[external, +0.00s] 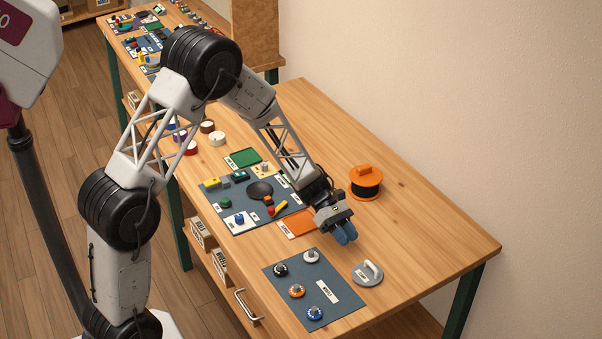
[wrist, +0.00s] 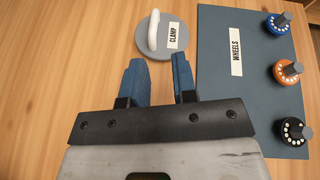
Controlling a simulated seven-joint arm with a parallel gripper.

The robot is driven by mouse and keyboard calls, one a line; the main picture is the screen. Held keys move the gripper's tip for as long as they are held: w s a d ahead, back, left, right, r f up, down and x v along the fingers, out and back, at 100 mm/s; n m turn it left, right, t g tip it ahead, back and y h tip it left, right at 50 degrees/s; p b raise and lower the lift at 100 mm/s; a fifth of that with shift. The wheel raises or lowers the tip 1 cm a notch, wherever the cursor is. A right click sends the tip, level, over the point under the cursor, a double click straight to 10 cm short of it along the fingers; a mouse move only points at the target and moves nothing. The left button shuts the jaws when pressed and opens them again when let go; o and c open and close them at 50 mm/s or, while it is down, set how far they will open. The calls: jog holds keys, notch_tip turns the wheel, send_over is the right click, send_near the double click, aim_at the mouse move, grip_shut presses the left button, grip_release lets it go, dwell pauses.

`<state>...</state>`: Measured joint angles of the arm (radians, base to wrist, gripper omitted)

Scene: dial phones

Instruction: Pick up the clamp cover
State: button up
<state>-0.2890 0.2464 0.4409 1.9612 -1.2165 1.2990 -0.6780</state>
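The clamp cover (external: 367,273) is a grey disc with a white arched handle and a white label. It lies on the table near the front right, to the right of the blue-grey wheels mat. In the wrist view the clamp cover (wrist: 153,38) shows at the top, its label reading CLAMP, ahead of the fingertips and apart from them. My gripper (external: 345,233) is above the table, behind the cover in the external view. In the wrist view my gripper (wrist: 157,65) has its two blue fingers apart with nothing between them.
The wheels mat (external: 327,312) carries several dials, including a blue dial (wrist: 278,24), an orange dial (wrist: 288,71) and a black dial (wrist: 294,132). An orange spool (external: 366,182) stands behind my gripper. A board with small parts (external: 232,214) lies left. Table right of the cover is clear.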

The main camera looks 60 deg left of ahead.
aim_at(364, 264)
jog(key=shift+w+a+f+n, duration=0.25)
jog(key=shift+w+f+n, duration=0.05)
jog(key=shift+w+f, duration=0.15)
jog(key=shift+x, duration=1.3)
jog(key=shift+d, duration=0.1)
jog(key=shift+x, duration=2.55)
jog(key=shift+w, duration=0.1)
grip_shut()
